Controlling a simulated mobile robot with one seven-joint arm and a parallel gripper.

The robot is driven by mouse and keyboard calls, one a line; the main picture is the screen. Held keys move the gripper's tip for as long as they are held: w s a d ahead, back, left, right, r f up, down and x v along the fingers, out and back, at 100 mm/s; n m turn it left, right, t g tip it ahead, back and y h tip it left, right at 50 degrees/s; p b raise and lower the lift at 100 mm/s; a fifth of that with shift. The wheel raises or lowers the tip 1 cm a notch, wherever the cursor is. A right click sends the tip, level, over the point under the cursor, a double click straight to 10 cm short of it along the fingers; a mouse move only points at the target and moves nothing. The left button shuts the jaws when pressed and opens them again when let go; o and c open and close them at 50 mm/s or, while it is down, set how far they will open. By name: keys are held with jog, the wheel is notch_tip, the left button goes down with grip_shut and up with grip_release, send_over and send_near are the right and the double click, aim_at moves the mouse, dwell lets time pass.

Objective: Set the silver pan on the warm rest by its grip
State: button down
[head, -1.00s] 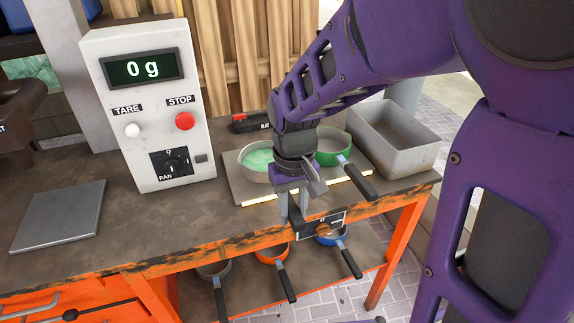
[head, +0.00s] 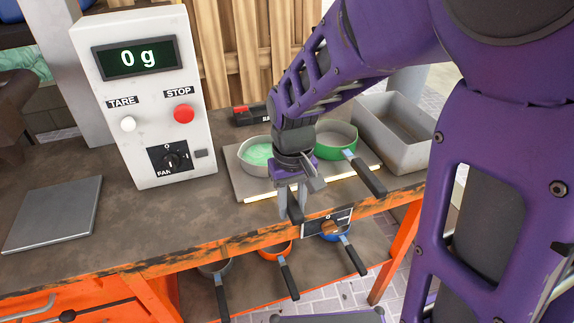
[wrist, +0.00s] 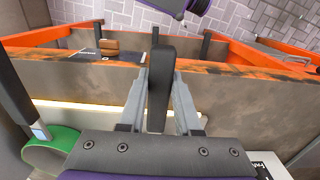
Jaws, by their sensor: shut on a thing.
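The silver pan (head: 245,166), with pale green stuff in it, is over the left part of the warm rest (head: 247,188), a flat plate with a glowing front strip. I cannot tell whether its base touches the plate. My gripper (head: 293,210) is shut on the pan's dark grip at the bench's front edge. In the wrist view the dark grip (wrist: 160,85) stands between the two fingers (wrist: 160,78). My wrist hides part of the pan in the head view, and my gripper's body hides its bowl in the wrist view.
A green pan (head: 340,138) sits on the right part of the plate, its handle towards the front. A grey bin (head: 395,135) stands to the right. A scale box (head: 145,100) reading 0 g and its plate (head: 53,213) are left. Several pans hang below.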

jog(key=c, duration=0.5)
grip_release()
